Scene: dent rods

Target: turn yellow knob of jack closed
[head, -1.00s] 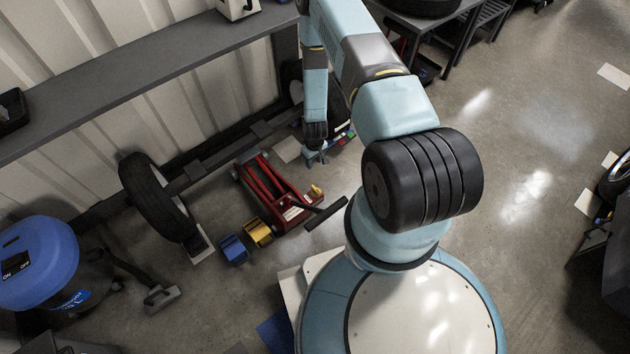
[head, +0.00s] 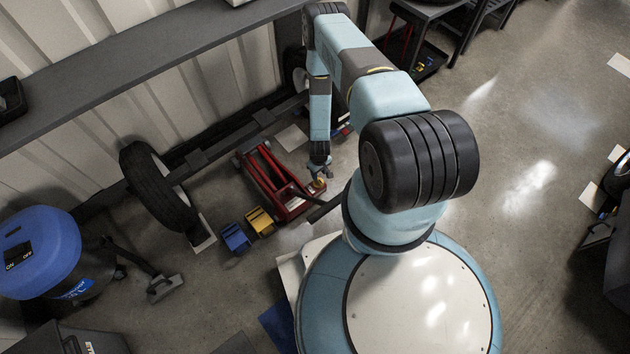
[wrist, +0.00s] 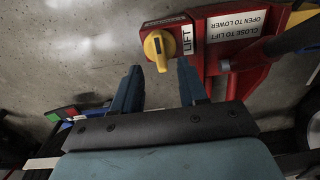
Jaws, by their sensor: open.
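The red floor jack (head: 272,178) lies on the concrete floor left of my base in the head view. Its yellow knob (wrist: 158,46) sits on the jack's red end plate beside a "LIFT" label in the wrist view, and it also shows small in the head view (head: 319,184). The knob's pointer end faces down toward my gripper in the wrist view. My gripper (wrist: 158,72) is open, with its two blue fingers apart. The knob lies just beyond and between the fingertips, and nothing is held. In the head view my gripper hangs just above the knob end of the jack.
The jack's dark handle (wrist: 290,38) slants out at the right of the wrist view. A yellow block (head: 260,221) and a blue block (head: 235,238) stand near the jack. A tyre (head: 157,186) leans by the wall, and a blue vacuum (head: 40,243) stands left.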

